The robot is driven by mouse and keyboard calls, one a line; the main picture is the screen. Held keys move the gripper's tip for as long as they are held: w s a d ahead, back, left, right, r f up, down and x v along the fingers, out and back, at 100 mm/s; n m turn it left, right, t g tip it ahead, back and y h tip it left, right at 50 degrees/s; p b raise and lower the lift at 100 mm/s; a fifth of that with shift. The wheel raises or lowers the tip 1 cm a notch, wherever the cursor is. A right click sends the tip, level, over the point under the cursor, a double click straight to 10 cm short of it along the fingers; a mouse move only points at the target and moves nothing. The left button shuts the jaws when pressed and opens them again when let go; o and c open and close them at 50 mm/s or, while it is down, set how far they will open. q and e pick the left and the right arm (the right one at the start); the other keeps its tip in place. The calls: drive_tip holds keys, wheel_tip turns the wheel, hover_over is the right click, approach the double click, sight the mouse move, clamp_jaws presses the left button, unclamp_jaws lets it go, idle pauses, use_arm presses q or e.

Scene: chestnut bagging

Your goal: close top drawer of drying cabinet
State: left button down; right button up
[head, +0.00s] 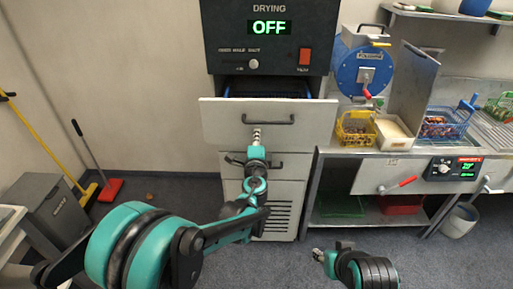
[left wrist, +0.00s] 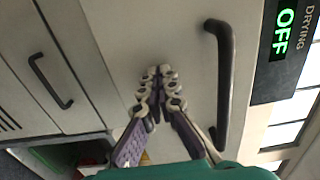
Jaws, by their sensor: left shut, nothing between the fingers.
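The drying cabinet (head: 289,195) stands in the middle of the head view, with a black control head reading OFF. Its top drawer (head: 221,120) is pulled part way out, with a dark gap and a bit of blue showing above its front. The drawer's dark bar handle (head: 268,119) also shows in the left wrist view (left wrist: 224,85). My left gripper (head: 257,132) is shut and empty, its tips at the drawer front just below the handle; I cannot tell if they touch. In the left wrist view the closed fingers (left wrist: 158,75) are beside the handle. My right gripper (head: 318,255) is low at the bottom.
A lower drawer with its handle (head: 268,164) is closed beneath. A workbench (head: 378,174) with a blue machine (head: 362,70) and a yellow basket (head: 355,129) stands to the right. A grey bin (head: 52,212) and broom are at left. The carpet before the cabinet is open.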

use_arm(q)
drive_tip(key=w+p, duration=0.1)
drive_tip(key=w, duration=1.7)
drive_tip(key=shift+w, duration=0.15)
drive_tip(key=shift+r, duration=0.1)
